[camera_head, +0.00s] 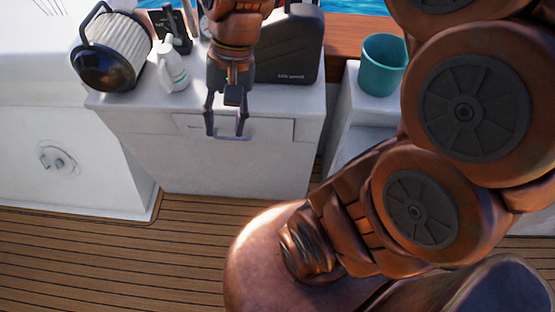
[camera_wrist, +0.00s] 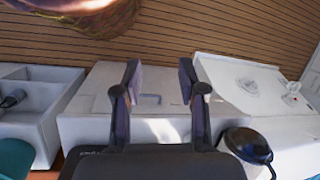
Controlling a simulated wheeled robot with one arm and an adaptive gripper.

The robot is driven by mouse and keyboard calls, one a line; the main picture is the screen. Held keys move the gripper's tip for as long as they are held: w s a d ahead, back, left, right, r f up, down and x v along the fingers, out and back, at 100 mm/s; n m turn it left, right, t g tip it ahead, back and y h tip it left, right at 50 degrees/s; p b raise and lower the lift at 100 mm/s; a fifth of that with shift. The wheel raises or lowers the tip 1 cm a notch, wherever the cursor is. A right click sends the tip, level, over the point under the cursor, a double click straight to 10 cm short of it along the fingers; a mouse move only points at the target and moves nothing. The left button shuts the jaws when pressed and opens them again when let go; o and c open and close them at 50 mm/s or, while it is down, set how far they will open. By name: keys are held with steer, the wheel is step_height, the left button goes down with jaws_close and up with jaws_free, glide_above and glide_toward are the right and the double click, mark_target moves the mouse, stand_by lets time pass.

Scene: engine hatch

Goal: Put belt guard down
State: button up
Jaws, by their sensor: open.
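A dark grey, flat-sided case (camera_head: 292,55) with a small pale label low on its face stands upright on the white cabinet top. I take it to be the belt guard, but cannot read the label surely. My gripper (camera_head: 226,126) points down in front of the cabinet, left of and nearer than the case. Its fingers are apart with nothing between them, as the wrist view also shows (camera_wrist: 158,76). My wrist hides the case's left part.
The white cabinet (camera_head: 240,170) has a drawer front with a handle. Left on its top are a white bottle (camera_head: 172,70), a dark stand (camera_head: 172,28) and a pleated filter with a black cap (camera_head: 108,60). A teal cup (camera_head: 382,65) stands right. The plank floor (camera_head: 120,250) is clear.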

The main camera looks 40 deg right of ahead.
steer(key=s+d+f+n+h, duration=0.1)
steer(key=s+f+n+h, duration=0.1)
steer(key=s, duration=0.3)
steer(key=s+d+f+n+h, duration=0.2)
steer(key=s+f+n, duration=0.1)
steer(key=s, duration=0.2)
steer(key=shift+s+d, duration=0.3)
steer(key=shift+s, duration=0.1)
steer(key=shift+f, duration=0.1)
